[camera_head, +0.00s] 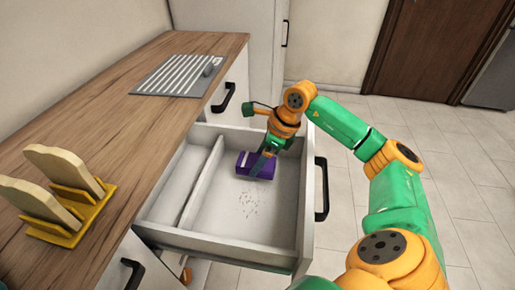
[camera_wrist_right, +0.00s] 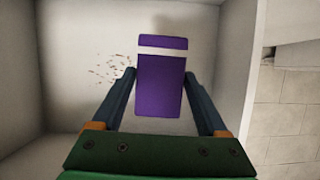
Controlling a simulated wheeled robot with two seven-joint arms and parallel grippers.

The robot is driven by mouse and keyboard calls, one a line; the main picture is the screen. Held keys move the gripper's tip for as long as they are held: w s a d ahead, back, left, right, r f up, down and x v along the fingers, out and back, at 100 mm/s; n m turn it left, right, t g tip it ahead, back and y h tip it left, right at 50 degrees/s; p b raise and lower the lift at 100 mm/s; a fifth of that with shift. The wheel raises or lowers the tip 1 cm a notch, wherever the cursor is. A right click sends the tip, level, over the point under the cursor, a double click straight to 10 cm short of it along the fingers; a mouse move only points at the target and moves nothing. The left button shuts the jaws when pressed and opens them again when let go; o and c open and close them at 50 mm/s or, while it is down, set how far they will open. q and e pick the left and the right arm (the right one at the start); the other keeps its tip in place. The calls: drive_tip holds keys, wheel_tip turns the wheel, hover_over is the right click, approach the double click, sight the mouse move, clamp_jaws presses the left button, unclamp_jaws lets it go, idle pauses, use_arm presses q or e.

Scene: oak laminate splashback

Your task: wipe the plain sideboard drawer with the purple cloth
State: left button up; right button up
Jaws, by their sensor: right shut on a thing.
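The white drawer (camera_head: 215,230) is pulled open, with a divider that leaves a narrow compartment on the left and a wide one on the right. The purple cloth (camera_head: 262,168), a folded block with a white stripe, is in the far part of the wide compartment. My right gripper (camera_head: 260,163) reaches down into that compartment and is shut on the cloth. In the right wrist view the cloth (camera_wrist_right: 161,85) sits between the two fingers (camera_wrist_right: 160,82). Dark crumbs (camera_head: 249,204) lie on the drawer floor nearer the camera than the cloth. My left gripper is not in view.
The wooden countertop (camera_head: 125,120) runs along the left. It carries a yellow rack (camera_head: 72,212) with wooden boards and a striped grey mat (camera_head: 178,75). The drawer's black handle (camera_head: 322,190) sticks out on the right. Tiled floor (camera_head: 440,150) is open beyond.

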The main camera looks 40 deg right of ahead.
sight(252, 159)
wheel_tip(252, 159, up, 2)
drive_tip(key=shift+w+p, duration=0.1)
drive_tip(key=shift+p, duration=0.45)
drive_tip(key=shift+r+p, duration=0.7)
drive_tip(key=shift+r, duration=0.2)
